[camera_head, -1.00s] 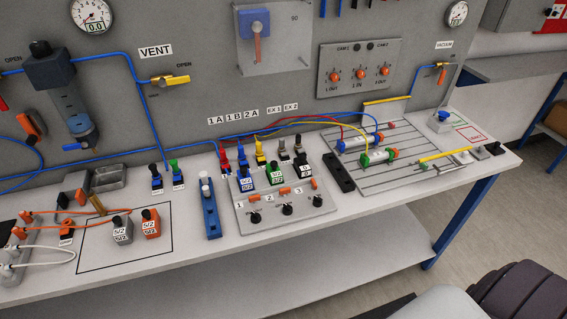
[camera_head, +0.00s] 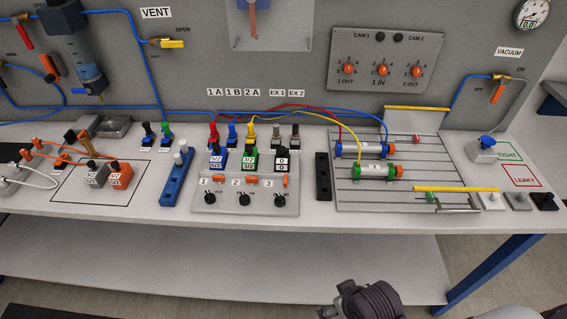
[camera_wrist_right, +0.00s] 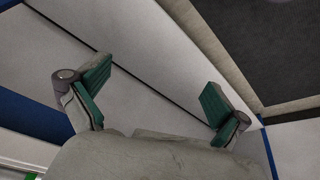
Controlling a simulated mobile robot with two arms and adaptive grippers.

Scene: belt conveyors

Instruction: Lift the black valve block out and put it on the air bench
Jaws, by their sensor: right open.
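The black valve block (camera_head: 282,163) with a white label sits at the right end of a row on the grey manifold plate (camera_head: 252,205), beside the green-labelled block (camera_head: 249,160) and the blue block (camera_head: 217,158). The plate stands on the long light bench (camera_head: 130,208). My right arm (camera_head: 362,300) shows at the bottom of the head view, below the bench's front edge and well apart from the block. In the right wrist view my right gripper (camera_wrist_right: 157,98) is open, with nothing between its green-padded fingers. My left gripper is not in view.
A black bar (camera_head: 322,177) stands just right of the plate, then a slotted plate (camera_head: 350,203) with cylinders. A blue rack (camera_head: 174,180) stands to the left. An outlined area (camera_head: 70,193) holds grey and orange blocks. Hoses run behind the valve row.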

